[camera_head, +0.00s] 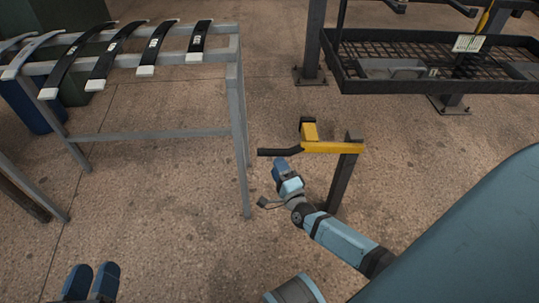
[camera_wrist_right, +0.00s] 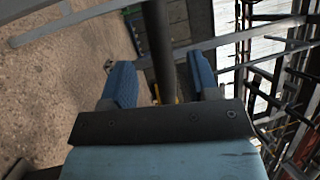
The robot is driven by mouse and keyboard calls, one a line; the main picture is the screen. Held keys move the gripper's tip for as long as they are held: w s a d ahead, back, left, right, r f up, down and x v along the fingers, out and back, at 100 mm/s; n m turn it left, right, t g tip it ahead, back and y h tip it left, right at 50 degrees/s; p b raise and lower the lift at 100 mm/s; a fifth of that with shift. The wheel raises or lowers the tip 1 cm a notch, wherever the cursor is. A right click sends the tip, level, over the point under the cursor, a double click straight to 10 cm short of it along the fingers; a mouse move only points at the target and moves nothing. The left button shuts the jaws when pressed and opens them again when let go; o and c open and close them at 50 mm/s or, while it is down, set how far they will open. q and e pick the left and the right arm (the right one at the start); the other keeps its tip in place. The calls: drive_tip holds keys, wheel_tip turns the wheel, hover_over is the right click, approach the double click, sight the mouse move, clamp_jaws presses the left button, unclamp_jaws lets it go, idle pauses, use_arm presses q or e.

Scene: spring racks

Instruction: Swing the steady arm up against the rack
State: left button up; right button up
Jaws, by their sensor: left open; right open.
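The steady arm (camera_head: 335,147) is a yellow bar on a dark upright post, with a black handle (camera_head: 278,152) reaching left towards the grey rack. It stands out level, apart from the mesh-shelf rack behind it. My right gripper (camera_head: 283,170) is just below the handle. In the right wrist view a dark bar, which looks like the handle (camera_wrist_right: 157,45), runs between the two open blue fingers (camera_wrist_right: 162,85), with gaps on both sides. A bit of yellow shows behind the fingers. My left gripper (camera_head: 91,281) is open and empty at the bottom left, far from the arm.
A grey metal rack (camera_head: 150,134) with several dark leaf springs (camera_head: 110,60) stands at the left; its near leg is close to the handle. A black mesh shelf rack (camera_head: 430,83) with dark posts stands at the upper right.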

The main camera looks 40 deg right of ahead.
sight(270, 152)
drive_tip(key=b+x, duration=0.1)
drive_tip(key=x, duration=0.5)
drive_tip(key=shift+w+d, duration=0.1)
drive_tip(key=shift+w, duration=0.15)
use_arm(q)
wheel_tip(270, 152, down, 2)
drive_tip(key=shift+f+g, duration=0.15)
drive_tip(key=shift+g, duration=0.35)
use_arm(e)
drive_tip(key=shift+r, duration=0.1)
clamp_jaws()
